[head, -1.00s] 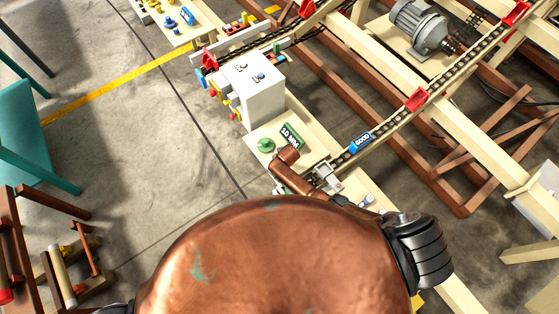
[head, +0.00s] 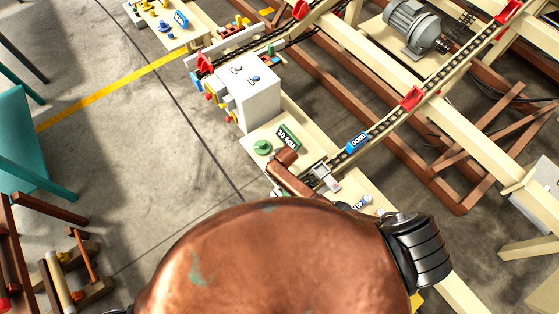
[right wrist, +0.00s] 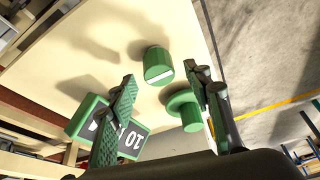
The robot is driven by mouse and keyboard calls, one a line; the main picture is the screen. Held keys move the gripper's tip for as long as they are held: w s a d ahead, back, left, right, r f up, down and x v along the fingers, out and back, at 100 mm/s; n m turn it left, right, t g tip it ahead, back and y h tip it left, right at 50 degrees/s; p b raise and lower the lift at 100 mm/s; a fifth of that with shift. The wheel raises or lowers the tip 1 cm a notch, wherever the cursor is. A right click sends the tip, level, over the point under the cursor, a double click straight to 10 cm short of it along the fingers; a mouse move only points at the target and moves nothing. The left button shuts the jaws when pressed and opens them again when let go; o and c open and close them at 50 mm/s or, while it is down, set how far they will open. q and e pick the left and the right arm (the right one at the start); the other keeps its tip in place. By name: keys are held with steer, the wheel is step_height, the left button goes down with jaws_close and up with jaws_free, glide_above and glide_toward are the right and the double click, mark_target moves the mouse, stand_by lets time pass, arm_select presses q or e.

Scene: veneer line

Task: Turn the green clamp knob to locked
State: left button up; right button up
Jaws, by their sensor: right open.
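In the right wrist view a green cylindrical knob (right wrist: 158,67) with a white line across its face stands on the cream bench. A second green piece, a round post on a wide flange (right wrist: 185,108), stands beside it; it also shows in the head view (head: 263,148). The frames do not label either as the clamp knob. My right gripper (right wrist: 162,88) is open, its green-padded fingers apart on either side of these pieces, gripping neither. The left finger overlaps the "10 MM" sign (right wrist: 122,140).
The sign (head: 288,137) stands close beside the flanged piece. A white box (head: 253,100) with coloured buttons is behind it. A chain conveyor (head: 385,122) with red carriers and a blue "GOOD" tag (head: 357,142) runs along the right. Open floor (head: 140,150) lies left.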

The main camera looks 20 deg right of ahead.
steer(key=v, duration=0.9)
steer(key=shift+s+r, duration=0.15)
steer(key=shift+r, duration=0.1)
steer(key=shift+d, duration=0.1)
steer(key=shift+s+f, duration=0.1)
